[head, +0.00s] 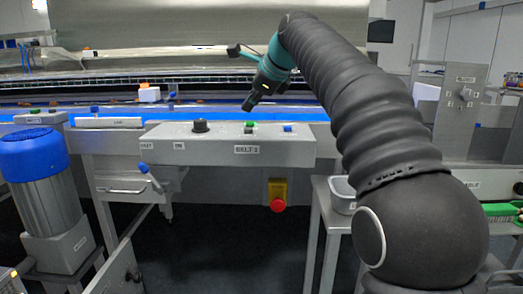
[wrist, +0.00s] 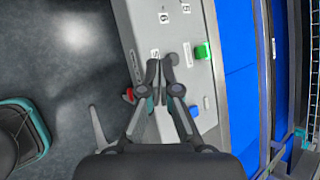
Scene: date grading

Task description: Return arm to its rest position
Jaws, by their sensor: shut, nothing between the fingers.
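My gripper (head: 249,102) hangs in the head view above the belt control panel, in front of the blue belt. In the wrist view my gripper (wrist: 156,72) points down over the panel, its two fingers together with nothing between them. My dark ribbed arm reaches from the lower right up to the top middle and then bends down to the gripper. The grey control panel (head: 210,158) lies below the gripper. The gripper looks apart from the panel, though the exact gap cannot be told.
The panel carries a black knob (head: 200,126), a green button (head: 250,125) and a blue button (head: 288,128). A red stop button (head: 278,204) sits below it. The blue belt (head: 310,113) runs behind. A blue-topped motor (head: 32,155) stands left, a metal tray (head: 342,190) right.

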